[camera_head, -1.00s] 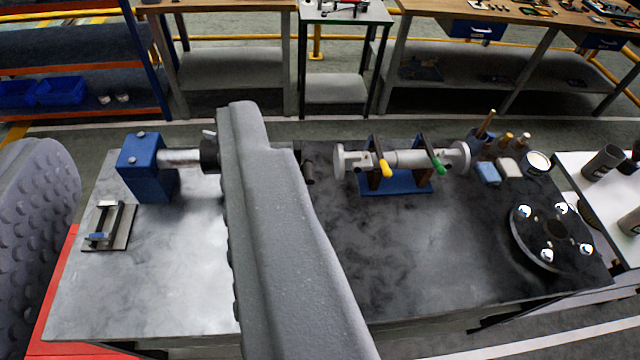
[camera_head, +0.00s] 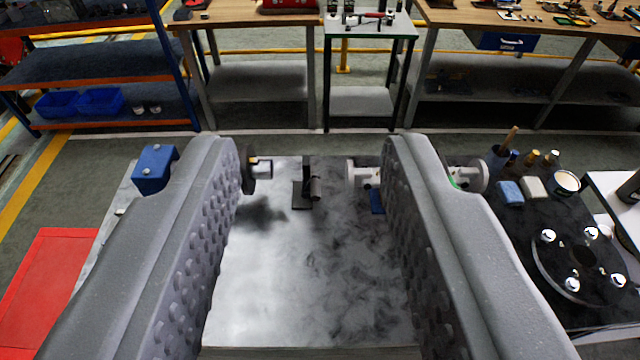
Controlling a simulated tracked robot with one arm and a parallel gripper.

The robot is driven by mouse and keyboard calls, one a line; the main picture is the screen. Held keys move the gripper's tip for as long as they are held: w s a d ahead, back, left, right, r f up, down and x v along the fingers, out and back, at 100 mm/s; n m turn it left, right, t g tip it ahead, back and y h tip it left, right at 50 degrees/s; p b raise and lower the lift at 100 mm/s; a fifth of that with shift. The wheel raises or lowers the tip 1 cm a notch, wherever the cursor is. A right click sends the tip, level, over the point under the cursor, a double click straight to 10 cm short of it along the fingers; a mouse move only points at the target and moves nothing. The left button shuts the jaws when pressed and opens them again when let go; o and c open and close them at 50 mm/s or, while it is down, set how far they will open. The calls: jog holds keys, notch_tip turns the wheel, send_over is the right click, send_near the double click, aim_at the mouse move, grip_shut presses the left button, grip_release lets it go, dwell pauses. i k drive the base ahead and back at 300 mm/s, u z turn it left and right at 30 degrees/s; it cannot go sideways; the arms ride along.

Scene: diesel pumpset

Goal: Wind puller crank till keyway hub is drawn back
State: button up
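My gripper (camera_head: 306,150) is open, its two grey studded fingers wide apart, with nothing between the pads that I can see touching. The blue bearing block (camera_head: 155,168) on the bench shows left of the left finger, which hides most of its shaft. A dark round disc (camera_head: 247,170) with a short pale stub shows just right of that finger; it may be the hub or part of the puller. A small dark bracket with an upright post and cylinder (camera_head: 308,190) stands on the bench in the gap between the fingers. I cannot clearly identify the crank.
A pale flanged shaft (camera_head: 364,173) on a blue stand (camera_head: 377,201) is partly hidden by the right finger. A dark studded flange (camera_head: 582,262), a cup of tools (camera_head: 500,160) and blocks stand at right. A red panel (camera_head: 45,285) lies left of the bench.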

aim_at(312, 190)
jog(key=z, duration=0.05)
jog(key=i, duration=1)
jog(key=u, duration=0.05)
